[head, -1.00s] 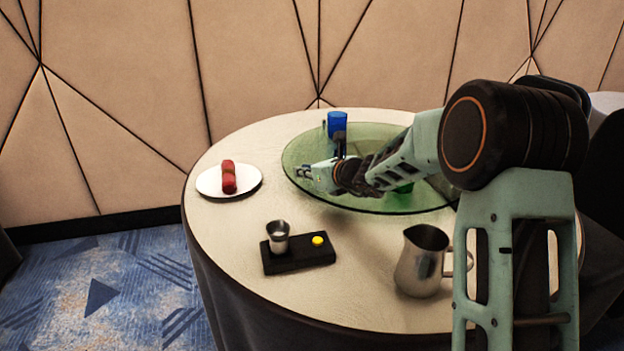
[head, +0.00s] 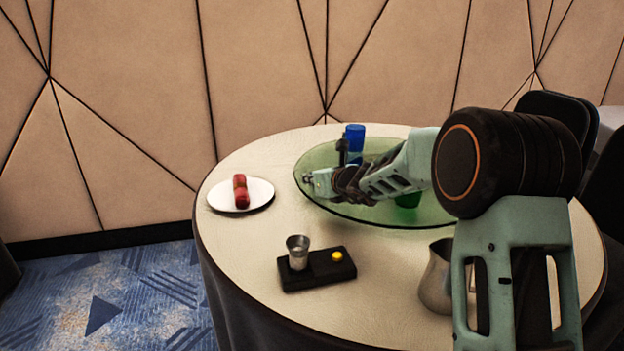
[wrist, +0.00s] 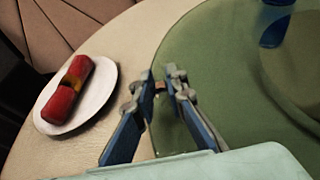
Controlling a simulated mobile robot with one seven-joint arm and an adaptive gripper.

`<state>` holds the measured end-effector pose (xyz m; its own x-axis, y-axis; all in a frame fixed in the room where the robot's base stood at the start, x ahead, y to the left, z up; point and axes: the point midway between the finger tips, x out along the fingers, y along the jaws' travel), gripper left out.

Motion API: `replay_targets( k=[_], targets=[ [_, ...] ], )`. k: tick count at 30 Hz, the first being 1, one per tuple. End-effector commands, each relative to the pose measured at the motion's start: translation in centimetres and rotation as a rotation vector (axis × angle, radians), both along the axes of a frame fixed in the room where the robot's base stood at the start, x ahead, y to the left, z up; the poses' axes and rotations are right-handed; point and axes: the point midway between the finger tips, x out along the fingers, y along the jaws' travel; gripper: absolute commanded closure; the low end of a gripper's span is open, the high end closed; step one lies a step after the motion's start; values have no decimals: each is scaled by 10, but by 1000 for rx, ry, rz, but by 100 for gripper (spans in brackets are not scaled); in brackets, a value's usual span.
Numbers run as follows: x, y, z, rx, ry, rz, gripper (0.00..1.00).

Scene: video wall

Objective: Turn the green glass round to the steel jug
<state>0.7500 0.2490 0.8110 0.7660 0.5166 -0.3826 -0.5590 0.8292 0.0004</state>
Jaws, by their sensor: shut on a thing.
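The green glass (head: 408,200) stands on a round green glass turntable (head: 440,212), mostly hidden behind my arm. The steel jug (head: 436,283) stands on the table at the near right, partly hidden by my arm. My gripper (head: 314,181) is at the left edge of the turntable. In the wrist view, my gripper (wrist: 160,88) is shut at the turntable's rim, with a small orange-brown bit between the fingertips. A blue glass (head: 355,138) stands at the turntable's back; it also shows in the wrist view (wrist: 274,26).
A white plate (head: 262,196) with a red item (head: 240,190) lies left of the turntable. A black tray (head: 318,279) with a small metal cup (head: 298,252) and a yellow button (head: 337,256) sits in front. Dark chairs stand behind at right.

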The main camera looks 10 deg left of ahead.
Motion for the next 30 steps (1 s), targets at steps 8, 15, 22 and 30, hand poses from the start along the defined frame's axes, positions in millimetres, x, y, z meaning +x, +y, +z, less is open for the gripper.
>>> replay_targets(
  k=[8, 15, 22, 30],
  targets=[
    [-1, 2, -1, 0, 1, 3, 76],
    [0, 0, 0, 0, 0, 1, 70],
    [-5, -4, 3, 0, -1, 0, 70],
    [-39, -28, 21, -2, -2, -1, 70]
  ],
)
